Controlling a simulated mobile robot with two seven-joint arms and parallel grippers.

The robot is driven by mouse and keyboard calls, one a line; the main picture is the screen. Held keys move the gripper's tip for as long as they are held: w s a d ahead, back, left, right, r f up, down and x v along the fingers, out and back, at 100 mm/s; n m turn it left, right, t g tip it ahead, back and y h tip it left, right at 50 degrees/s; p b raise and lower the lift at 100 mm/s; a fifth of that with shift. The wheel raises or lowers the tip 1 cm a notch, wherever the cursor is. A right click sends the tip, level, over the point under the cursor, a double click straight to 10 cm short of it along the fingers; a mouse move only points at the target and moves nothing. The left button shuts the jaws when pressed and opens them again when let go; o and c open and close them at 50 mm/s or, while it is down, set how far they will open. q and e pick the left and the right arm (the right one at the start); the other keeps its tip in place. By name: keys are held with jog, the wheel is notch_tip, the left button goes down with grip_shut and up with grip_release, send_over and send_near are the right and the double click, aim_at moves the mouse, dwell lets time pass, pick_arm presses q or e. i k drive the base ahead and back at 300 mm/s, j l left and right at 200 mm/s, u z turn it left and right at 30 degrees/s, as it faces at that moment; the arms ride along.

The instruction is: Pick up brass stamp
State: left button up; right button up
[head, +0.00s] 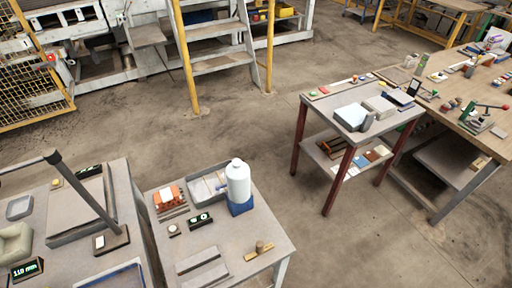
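A small brass-coloured upright piece (260,246), which looks like the brass stamp, is near the front right corner of the near grey table (228,262). It stands at a small flat tan strip; I cannot tell whether the two are one object. Neither of my grippers is in view, and nothing visible touches the piece.
On the same table are a white bottle on a blue base (238,182), an orange brick (169,195), a grey tray (207,187), a small display (200,220) and grey flat bars (203,272). Left stands another cluttered table. Open floor (330,245) lies to the right.

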aim_at(260, 249)
jog(key=k+j+u, duration=0.25)
jog(key=u, duration=0.25)
jog(key=j+z, duration=0.15)
jog(key=l+u, duration=0.3)
jog(key=k+l+u, duration=0.1)
jog(key=l+u, duration=0.25)
jog(key=l, duration=0.15)
jog(key=k+l, duration=0.1)
jog(key=k, duration=0.25)
jog(key=l+u, duration=0.3)
jog(key=l, duration=0.15)
jog(key=l+u, duration=0.3)
jog(key=l, duration=0.15)
